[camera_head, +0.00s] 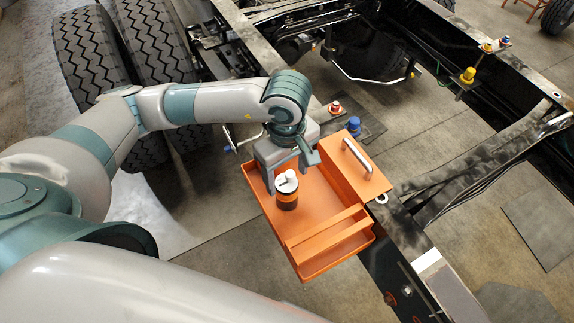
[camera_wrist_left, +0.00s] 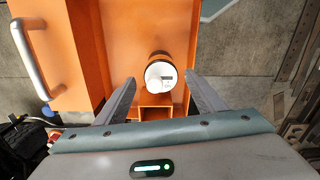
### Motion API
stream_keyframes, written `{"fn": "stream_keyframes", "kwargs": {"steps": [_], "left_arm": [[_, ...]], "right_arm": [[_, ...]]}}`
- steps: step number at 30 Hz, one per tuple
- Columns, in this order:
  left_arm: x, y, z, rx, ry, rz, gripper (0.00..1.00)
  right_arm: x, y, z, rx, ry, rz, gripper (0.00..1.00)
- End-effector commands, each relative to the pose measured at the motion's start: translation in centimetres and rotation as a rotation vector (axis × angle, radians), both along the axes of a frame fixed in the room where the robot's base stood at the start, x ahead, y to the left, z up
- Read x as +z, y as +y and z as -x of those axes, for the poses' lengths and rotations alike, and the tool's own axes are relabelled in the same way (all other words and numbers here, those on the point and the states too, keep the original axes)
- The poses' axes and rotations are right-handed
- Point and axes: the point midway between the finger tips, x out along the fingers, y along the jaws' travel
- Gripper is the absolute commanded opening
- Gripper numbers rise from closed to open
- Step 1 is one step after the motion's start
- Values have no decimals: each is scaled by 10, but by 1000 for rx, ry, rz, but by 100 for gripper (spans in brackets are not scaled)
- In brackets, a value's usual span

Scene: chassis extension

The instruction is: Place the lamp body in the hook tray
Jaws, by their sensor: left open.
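The lamp body (camera_head: 287,198), a short dark cylinder with an orange band and white top, stands upright inside the orange hook tray (camera_head: 318,195). In the left wrist view the lamp body (camera_wrist_left: 160,72) shows its white end, just beyond the fingertips, against the orange tray floor (camera_wrist_left: 122,35). My left gripper (camera_head: 290,172) is open above the tray, close to the lamp body. In the wrist view its fingers (camera_wrist_left: 160,80) are spread to either side of the lamp body with gaps visible. My right gripper is not in view.
The tray hangs beside the dark chassis rail (camera_head: 400,240), with a metal handle (camera_head: 357,157) on its ledge and a divided section at its near end. A red lamp (camera_head: 335,107), blue lamp (camera_head: 353,125) and yellow lamps (camera_head: 468,75) stand on the chassis. Large tyres (camera_head: 90,55) are behind.

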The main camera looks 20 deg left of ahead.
Motion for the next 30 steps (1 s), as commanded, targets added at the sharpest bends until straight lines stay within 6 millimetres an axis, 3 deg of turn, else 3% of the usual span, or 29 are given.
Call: {"fn": "stream_keyframes", "kwargs": {"steps": [6, 12, 30], "left_arm": [[32, 0, -1, -1, -3, 1, 63], [48, 0, 0, 0, -1, 0, 63], [50, 0, 0, -1, 1, 0, 63]], "right_arm": [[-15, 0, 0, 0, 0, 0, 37], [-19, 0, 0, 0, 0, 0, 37], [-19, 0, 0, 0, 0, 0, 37]]}}
